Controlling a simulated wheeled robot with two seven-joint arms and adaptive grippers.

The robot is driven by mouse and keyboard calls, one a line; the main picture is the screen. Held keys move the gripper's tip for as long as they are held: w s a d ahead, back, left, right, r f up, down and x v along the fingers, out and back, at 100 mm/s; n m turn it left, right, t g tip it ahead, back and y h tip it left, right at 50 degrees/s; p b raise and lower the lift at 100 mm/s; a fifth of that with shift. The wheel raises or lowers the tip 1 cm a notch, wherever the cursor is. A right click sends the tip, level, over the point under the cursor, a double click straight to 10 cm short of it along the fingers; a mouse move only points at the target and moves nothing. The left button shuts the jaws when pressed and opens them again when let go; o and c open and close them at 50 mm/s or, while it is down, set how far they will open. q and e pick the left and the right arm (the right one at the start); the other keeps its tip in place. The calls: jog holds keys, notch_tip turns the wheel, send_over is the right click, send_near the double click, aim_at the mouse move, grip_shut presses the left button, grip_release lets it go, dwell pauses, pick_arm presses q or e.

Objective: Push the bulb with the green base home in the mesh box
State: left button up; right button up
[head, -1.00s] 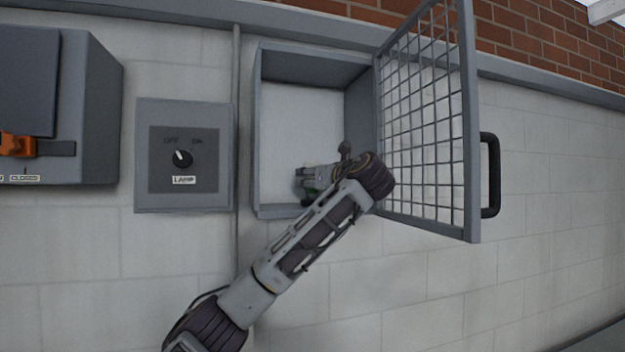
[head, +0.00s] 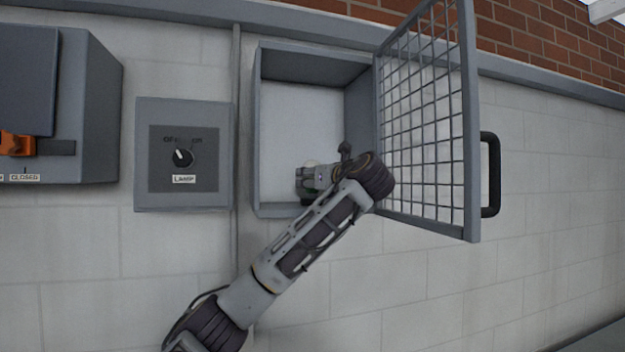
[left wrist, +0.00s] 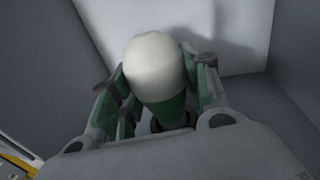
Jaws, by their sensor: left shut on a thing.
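The mesh box (head: 257,130) is an open grey wall box. Its mesh door (head: 425,110) stands swung open to the right. My left gripper (head: 306,182) reaches inside, low in the box. In the left wrist view, the bulb (left wrist: 155,65) has a rounded white top and a green base (left wrist: 163,110). It sits between the fingers of my left gripper (left wrist: 160,95), which is shut on it. A dark ring shows below the green base, but I cannot tell how it meets the bulb. In the head view the bulb is mostly hidden by the gripper. My right gripper is not in view.
A grey lamp switch panel (head: 183,190) with a knob is left of the box. A larger grey box (head: 90,110) with an orange lever (head: 17,145) is at far left. The door's black handle (head: 490,175) juts out right. The upper box interior is clear.

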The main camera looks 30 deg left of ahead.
pick_arm(q)
jog(key=shift+f, duration=0.15)
dwell(0.4)
jog(key=shift+d+f+b, duration=0.1)
jog(key=shift+f+b, duration=0.25)
jog(key=shift+f, duration=0.2)
dwell(0.9)
jog(key=o, duration=1.1)
jog(key=shift+r, duration=0.1)
jog(key=shift+o, duration=0.3)
jog(key=o, duration=0.5)
jog(key=shift+r, duration=0.35)
